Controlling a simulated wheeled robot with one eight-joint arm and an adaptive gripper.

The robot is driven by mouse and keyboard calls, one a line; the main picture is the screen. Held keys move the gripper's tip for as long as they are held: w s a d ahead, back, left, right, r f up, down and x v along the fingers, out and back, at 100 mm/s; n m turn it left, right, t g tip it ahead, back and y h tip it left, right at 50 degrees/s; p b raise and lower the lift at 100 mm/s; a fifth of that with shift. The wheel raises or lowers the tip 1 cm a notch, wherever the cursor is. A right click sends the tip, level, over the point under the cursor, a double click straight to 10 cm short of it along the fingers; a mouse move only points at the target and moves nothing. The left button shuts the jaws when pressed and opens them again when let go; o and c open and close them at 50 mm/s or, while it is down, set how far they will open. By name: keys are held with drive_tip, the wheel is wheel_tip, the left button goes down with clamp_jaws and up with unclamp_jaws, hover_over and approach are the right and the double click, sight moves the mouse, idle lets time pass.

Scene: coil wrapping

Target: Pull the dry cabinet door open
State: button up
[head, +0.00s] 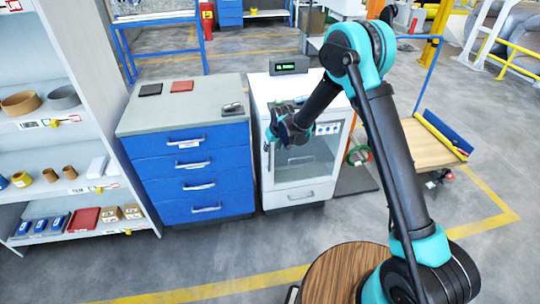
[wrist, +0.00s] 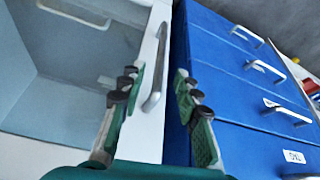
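The dry cabinet (head: 297,92) is white with a small display on top and a glass door (head: 305,165) that looks shut. Its upright bar handle (head: 268,158) is at the door's left edge. In the wrist view the pale handle (wrist: 155,70) shows between my two finger pads, with the door glass (wrist: 60,65) to the left. My gripper (wrist: 158,105) is open, one green-and-black finger on each side of the handle's line. I cannot tell whether a finger touches it. In the head view my gripper (head: 285,135) is in front of the door's upper left, partly hidden by my wrist.
A blue drawer unit (head: 193,165) stands close to the cabinet's left; its drawer fronts (wrist: 235,75) lie beside my right finger. A shelf rack (head: 105,100) is further left. A wooden-topped cart (head: 425,150) is to the right. The floor before the cabinet is clear.

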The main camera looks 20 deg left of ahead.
sight(270, 154)
drive_tip(key=x, duration=0.6)
drive_tip(key=shift+w+a+f, duration=0.1)
drive_tip(key=shift+w+f, duration=0.05)
drive_tip(key=shift+f, duration=0.1)
clamp_jaws()
